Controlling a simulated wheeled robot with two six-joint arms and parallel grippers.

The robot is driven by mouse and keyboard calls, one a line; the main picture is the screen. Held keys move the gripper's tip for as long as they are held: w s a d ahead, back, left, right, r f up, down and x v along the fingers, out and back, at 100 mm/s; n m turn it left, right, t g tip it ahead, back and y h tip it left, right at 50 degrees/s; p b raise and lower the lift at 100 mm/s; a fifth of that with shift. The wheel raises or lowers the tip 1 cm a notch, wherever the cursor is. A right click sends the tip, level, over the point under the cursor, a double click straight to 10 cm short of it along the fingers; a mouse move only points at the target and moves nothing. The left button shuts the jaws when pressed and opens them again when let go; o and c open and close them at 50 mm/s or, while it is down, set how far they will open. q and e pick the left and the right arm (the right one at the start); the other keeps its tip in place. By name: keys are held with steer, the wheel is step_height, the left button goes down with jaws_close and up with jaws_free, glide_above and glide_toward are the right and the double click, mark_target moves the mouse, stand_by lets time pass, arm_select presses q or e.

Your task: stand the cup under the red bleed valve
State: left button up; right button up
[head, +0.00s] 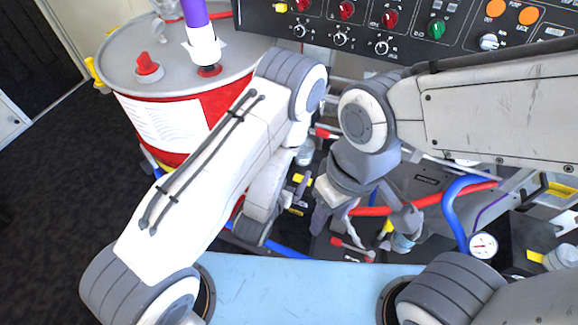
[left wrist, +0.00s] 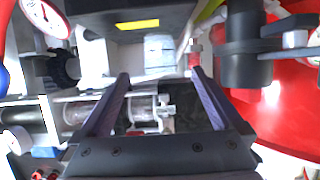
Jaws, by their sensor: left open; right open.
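A pale, see-through cylinder that looks like the cup (left wrist: 159,54) stands beyond my left fingertips in the left wrist view, apart from them. A small red part (left wrist: 194,60), possibly the bleed valve, is just right of it. In the head view a red handle (head: 325,133) shows between my arms; I cannot tell whether it is the same part. My left gripper (head: 294,190) is open and empty, pointing down into the pipework; its fingers also show in the left wrist view (left wrist: 160,88). My right gripper (head: 362,218) is open, lower and to the right, over the pipes.
A red drum (head: 185,125) with a grey lid stands at the left. A black control panel (head: 400,25) spans the back. Red pipe (head: 440,200), blue hose (head: 455,215) and a gauge (head: 483,245) crowd the right. A light blue surface (head: 300,290) lies in front.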

arm_select(q)
steer(key=shift+w+d+r+g, duration=0.2)
steer(key=shift+d+r+g, duration=0.1)
steer(key=shift+d, duration=0.1)
steer(key=s+d+r+m+g, duration=0.1)
steer(key=s+d+r+g, duration=0.5)
steer(key=r, duration=0.3)
steer(key=s+a+r+m+g+y+p, duration=0.1)
steer(key=s+a+r+g+p, duration=0.1)
steer(key=s+r, duration=0.5)
steer(key=s+a+r+m+g+y+p, duration=0.1)
steer(key=s+a+r+g, duration=0.3)
steer(key=s, duration=0.5)
step_height(320, 180, up, 4)
steer(key=shift+a+f+m+y+p, duration=0.1)
steer(key=shift+a+m+y+p, duration=0.35)
steer(key=shift+a, duration=0.75)
steer(key=shift+s, duration=0.1)
